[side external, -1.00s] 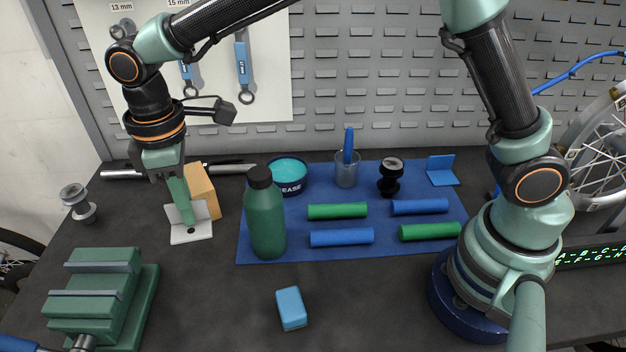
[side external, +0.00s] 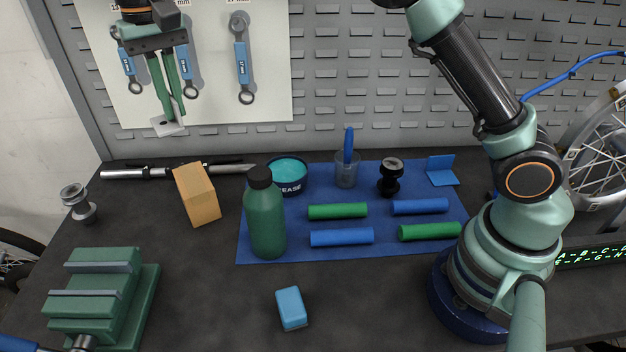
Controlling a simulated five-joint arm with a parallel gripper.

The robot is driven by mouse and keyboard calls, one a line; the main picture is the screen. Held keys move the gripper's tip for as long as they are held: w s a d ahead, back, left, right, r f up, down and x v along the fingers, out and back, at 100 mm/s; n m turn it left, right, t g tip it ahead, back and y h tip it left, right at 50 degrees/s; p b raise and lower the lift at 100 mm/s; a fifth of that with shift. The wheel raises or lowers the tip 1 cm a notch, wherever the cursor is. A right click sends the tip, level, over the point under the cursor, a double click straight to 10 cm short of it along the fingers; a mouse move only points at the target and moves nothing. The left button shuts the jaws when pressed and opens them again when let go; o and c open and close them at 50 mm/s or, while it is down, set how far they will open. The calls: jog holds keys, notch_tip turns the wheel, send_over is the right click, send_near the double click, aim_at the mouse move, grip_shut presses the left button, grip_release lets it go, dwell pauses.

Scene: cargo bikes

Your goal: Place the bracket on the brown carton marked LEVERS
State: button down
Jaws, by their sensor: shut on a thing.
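My gripper (side external: 172,112) is in the upper left of the side external view, its two green fingers pointing down. It is shut on a white bracket (side external: 161,129), an angled plate, at the fingertips. The bracket is held up high, in front of the pegboard in the picture and clear of the bench. A brown carton (side external: 197,196) stands on the bench below it and slightly to the right in the picture. No lettering shows on the faces of the carton that I see. A blue angled bracket (side external: 441,171) lies at the right back of the blue mat (side external: 285,242).
A green bottle (side external: 265,215), a grease tin (side external: 288,176), a clear cup (side external: 346,172) and several blue and green grips are on the mat. A green vise (side external: 100,295) is at front left. A blue block (side external: 291,308) lies in front.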

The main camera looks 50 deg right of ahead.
aim_at(212, 188)
jog(key=w+d+r+m, duration=0.2)
jog(key=d+m, duration=0.2)
jog(key=m, duration=0.2)
jog(key=f, duration=1.9)
jog(key=shift+w+a+f, duration=0.1)
jog(key=shift+w+f, duration=0.1)
jog(key=shift+f, duration=0.1)
jog(key=shift+f, duration=0.1)
jog(key=c, duration=1)
grip_release()
